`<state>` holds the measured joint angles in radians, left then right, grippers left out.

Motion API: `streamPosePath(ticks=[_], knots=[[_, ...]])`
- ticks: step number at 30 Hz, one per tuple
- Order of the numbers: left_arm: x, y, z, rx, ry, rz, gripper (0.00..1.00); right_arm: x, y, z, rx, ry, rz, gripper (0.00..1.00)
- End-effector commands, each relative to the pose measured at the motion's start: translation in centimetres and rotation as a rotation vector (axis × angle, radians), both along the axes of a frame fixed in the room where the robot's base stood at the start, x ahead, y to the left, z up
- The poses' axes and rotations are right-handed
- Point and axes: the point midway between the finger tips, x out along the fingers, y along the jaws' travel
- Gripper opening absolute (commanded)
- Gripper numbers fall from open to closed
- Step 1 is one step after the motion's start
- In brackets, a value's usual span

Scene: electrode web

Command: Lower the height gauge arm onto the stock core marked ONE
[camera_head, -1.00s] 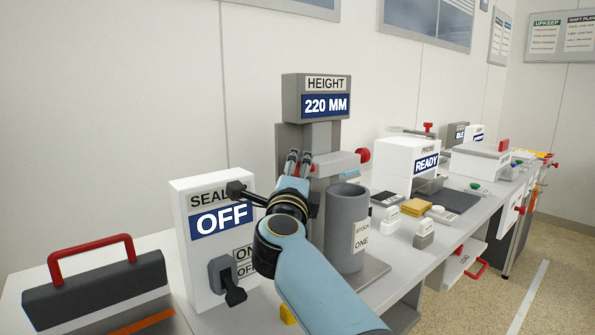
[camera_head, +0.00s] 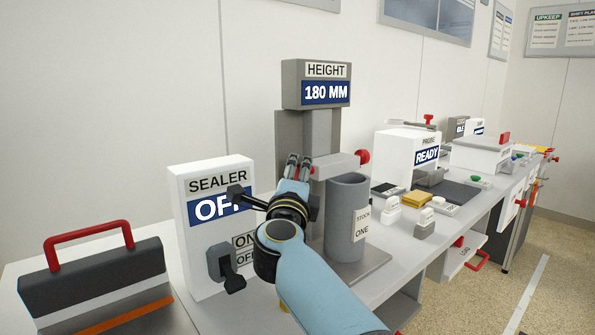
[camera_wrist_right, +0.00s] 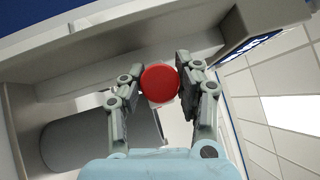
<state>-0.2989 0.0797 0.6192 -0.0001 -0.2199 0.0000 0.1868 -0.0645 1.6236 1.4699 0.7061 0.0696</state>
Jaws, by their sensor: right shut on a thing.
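The height gauge (camera_head: 316,84) stands on the bench with its display reading 180 MM. Its grey arm (camera_head: 338,163) reaches right from the column and has a red knob (camera_head: 363,157) at its right end. The stock core (camera_head: 346,215), a grey upright cylinder labelled STOCK ONE, stands below the arm. My right gripper (camera_head: 299,164) is at the arm's left part, shut on a red knob. In the wrist view the round red knob (camera_wrist_right: 160,83) sits between both fingers. My left gripper is not in view.
A white sealer box (camera_head: 213,220) reading OFF, partly covered by my gripper, stands left of the gauge. A dark case (camera_head: 95,275) with a red handle is further left. A white READY box (camera_head: 405,155) and small blocks (camera_head: 425,224) stand to the right.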

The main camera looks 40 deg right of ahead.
Motion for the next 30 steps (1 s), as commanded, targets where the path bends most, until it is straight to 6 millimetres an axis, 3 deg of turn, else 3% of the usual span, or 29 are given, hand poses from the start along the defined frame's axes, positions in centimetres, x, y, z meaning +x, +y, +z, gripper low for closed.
streamPosePath(ticks=[3, 4, 10, 20, 30], knots=[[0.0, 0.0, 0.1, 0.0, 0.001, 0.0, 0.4, -0.1, 0.1, -0.5, 0.006, 0.009, 0.001, 0.0], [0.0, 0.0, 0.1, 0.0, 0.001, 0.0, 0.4, -0.1, 0.1, -0.5, 0.007, 0.01, 0.001, 0.33], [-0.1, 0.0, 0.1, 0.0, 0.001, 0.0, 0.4, -0.1, 0.1, -0.4, 0.006, 0.008, 0.001, 0.58], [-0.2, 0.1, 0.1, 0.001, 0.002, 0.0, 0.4, 0.0, 0.0, 0.3, 0.005, 0.004, 0.0, 0.58], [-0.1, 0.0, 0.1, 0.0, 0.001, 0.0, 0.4, 0.0, 0.1, 6.8, 0.006, -0.001, 0.001, 0.58]])
